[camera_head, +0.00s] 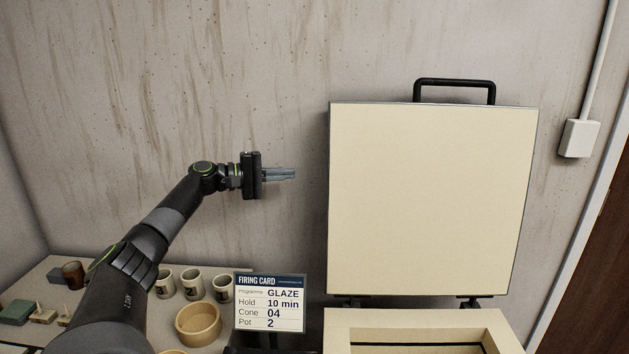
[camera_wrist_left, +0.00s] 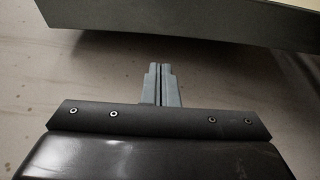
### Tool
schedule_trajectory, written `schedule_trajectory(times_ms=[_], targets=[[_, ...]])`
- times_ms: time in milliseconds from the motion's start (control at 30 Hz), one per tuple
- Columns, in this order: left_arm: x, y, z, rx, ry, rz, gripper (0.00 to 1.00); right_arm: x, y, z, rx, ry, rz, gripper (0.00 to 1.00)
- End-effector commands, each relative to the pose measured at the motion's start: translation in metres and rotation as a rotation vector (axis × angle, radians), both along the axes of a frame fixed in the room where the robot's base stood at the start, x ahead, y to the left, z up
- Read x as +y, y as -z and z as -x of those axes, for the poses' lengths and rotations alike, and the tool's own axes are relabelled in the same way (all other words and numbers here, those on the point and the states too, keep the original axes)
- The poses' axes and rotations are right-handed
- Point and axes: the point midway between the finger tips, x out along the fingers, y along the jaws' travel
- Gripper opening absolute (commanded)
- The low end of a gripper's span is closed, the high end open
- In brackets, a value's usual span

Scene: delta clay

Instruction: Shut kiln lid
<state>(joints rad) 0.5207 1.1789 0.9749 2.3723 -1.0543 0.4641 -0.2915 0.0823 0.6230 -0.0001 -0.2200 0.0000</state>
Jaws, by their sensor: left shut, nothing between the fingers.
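The kiln lid (camera_head: 432,200) stands open and upright behind the kiln, its cream inner face towards me. A black handle (camera_head: 455,83) is on its top edge. Hinges join its lower edge to the cream kiln body (camera_head: 385,320), whose open top shows at the bottom. My left gripper (camera_head: 294,174) is shut and empty, a little left of the lid's left edge and apart from it. In the left wrist view the shut fingers (camera_wrist_left: 160,70) point at a dark grey edge of the lid (camera_wrist_left: 180,28). My right gripper is not in view.
A table at lower left holds several cups (camera_head: 193,284), a tan bowl (camera_head: 198,323), a brown cup (camera_head: 73,274) and small blocks. A firing card (camera_head: 270,303) stands left of the kiln. The wall is close behind the lid, with a white box (camera_head: 579,138) at right.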

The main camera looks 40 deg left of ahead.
Motion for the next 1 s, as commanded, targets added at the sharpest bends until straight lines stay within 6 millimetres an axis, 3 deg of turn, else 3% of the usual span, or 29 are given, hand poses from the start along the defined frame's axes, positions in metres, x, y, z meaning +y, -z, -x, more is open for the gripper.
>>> schedule_trajectory(times_ms=[300,600,1000], targets=[[-0.027,-0.004,-0.039,-0.003,0.003,0.006,0.0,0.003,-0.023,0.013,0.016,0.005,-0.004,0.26],[-0.051,0.002,-0.075,0.0,0.0,0.004,0.0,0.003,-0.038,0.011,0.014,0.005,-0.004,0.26],[-0.055,0.005,-0.081,0.0,0.0,0.0,0.0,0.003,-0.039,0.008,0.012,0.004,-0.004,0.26]])
